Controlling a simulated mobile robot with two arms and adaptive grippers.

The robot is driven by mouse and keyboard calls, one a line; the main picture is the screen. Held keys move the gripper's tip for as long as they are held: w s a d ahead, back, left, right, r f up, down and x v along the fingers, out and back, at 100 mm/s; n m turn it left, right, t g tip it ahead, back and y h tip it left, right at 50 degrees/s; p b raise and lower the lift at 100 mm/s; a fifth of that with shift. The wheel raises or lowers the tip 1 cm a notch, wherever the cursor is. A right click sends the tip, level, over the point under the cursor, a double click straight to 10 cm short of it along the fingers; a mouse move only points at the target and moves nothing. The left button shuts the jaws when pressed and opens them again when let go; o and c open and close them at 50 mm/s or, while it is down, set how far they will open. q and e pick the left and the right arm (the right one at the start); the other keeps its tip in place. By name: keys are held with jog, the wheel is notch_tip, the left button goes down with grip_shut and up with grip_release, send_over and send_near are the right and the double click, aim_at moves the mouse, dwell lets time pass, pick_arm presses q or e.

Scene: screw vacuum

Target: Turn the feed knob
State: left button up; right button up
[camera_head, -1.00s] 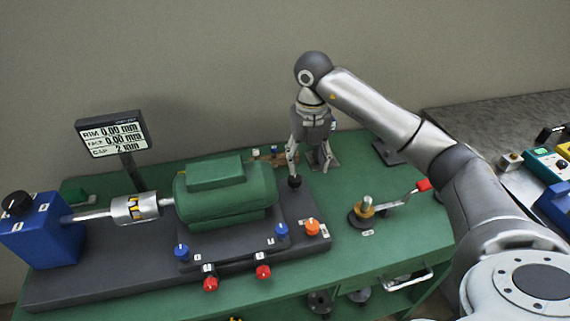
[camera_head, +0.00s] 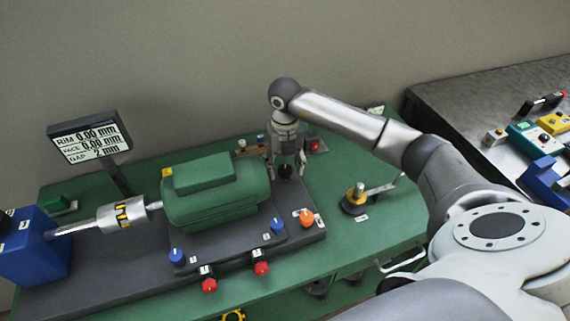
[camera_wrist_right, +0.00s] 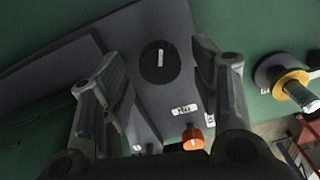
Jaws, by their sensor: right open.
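A round black knob with a white mark (camera_wrist_right: 160,60) sits on the dark base plate (camera_wrist_right: 150,20), between my right gripper's fingers in the right wrist view. Its label is not readable, so I cannot tell if it is the feed knob. An orange knob (camera_head: 306,217) with a white label stands nearer on the plate. My left gripper is not in view.
Blue knobs (camera_head: 278,226) and red knobs (camera_head: 262,268) line the plate's front. A crank post (camera_head: 357,192) stands to the right on the green table (camera_head: 340,235). A display (camera_head: 90,140) stands at the back left. A grey bench (camera_head: 470,75) lies at right.

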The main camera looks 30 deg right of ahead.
jog(key=shift+s+f, duration=0.1)
jog(key=shift+f, duration=0.3)
jog(key=shift+c, duration=0.4)
jog(key=c, duration=1)
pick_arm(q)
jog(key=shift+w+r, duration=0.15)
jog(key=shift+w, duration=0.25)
pick_arm(e)
jog(key=shift+o, duration=0.2)
jog(key=shift+m, duration=0.3)
